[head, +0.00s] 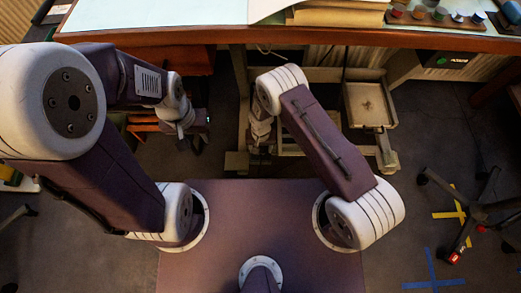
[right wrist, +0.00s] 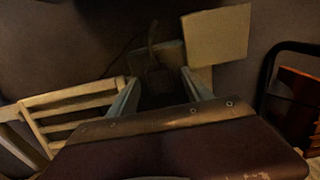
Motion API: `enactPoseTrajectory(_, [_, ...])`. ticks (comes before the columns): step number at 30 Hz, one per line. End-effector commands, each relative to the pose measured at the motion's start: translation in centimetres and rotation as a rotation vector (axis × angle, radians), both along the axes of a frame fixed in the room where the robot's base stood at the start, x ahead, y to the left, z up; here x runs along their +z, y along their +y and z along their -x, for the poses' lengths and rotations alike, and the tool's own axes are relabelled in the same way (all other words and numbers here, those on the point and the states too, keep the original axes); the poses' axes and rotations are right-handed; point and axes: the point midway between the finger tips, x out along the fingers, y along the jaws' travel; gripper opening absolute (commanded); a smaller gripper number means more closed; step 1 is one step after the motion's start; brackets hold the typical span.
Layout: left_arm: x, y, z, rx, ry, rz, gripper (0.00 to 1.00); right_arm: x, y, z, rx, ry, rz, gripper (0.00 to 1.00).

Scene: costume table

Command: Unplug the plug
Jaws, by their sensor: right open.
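In the right wrist view, a dark plug (right wrist: 157,76) with a cord rising from it lies between the two fingers of my right gripper (right wrist: 159,78). The fingers are open, with a gap on each side of it. A grey-blue piece (right wrist: 172,54) shows behind the plug; the view is too dark to tell whether it is the socket. In the head view my right gripper (head: 261,143) points down below the table's front edge, and the plug is hidden there. My left gripper (head: 196,143) hangs down left of it, small and dark, its jaws unclear.
The table (head: 390,36) runs across the top, with small paint pots (head: 419,12) at its right. Under it stand a pale frame and a tray (head: 370,104). A wheeled chair base (head: 476,208) is at the right. A pale slatted frame (right wrist: 75,104) is left of my right gripper.

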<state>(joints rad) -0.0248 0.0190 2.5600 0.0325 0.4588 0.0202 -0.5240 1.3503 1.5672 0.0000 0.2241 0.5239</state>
Motion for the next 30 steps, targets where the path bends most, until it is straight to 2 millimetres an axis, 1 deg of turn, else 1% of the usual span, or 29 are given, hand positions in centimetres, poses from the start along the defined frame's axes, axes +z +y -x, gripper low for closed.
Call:
enactPoseTrajectory(8, [0.1, 0.0, 0.0, 0.000, 0.000, 0.000, 0.36, 0.0, 0.0, 0.0, 0.000, 0.000, 0.000, 0.58])
enactPoseTrajectory(9, [0.1, 0.0, 0.0, 0.000, 0.000, 0.000, 0.36, 0.0, 0.0, 0.0, 0.000, 0.000, 0.000, 0.53])
enactPoseTrajectory(11, [0.1, 0.0, 0.0, 0.000, 0.000, 0.000, 0.36, 0.0, 0.0, 0.0, 0.000, 0.000, 0.000, 0.36])
enactPoseTrajectory(12, [0.1, 0.0, 0.0, 0.000, 0.000, 0.000, 0.36, 0.0, 0.0, 0.0, 0.000, 0.000, 0.000, 0.25])
enactPoseTrajectory(15, [0.1, 0.0, 0.0, 0.000, 0.000, 0.000, 0.36, 0.0, 0.0, 0.0, 0.000, 0.000, 0.000, 0.00])
enactPoseTrajectory(22, [0.2, 0.0, 0.0, 0.000, 0.000, 0.000, 0.36, 0.1, 0.0, 0.0, 0.000, 0.000, 0.000, 0.00])
enactPoseTrajectory(30, [1.2, 0.0, 0.0, 0.000, 0.000, 0.000, 0.36, 1.2, 0.0, 0.0, 0.000, 0.000, 0.000, 0.00])
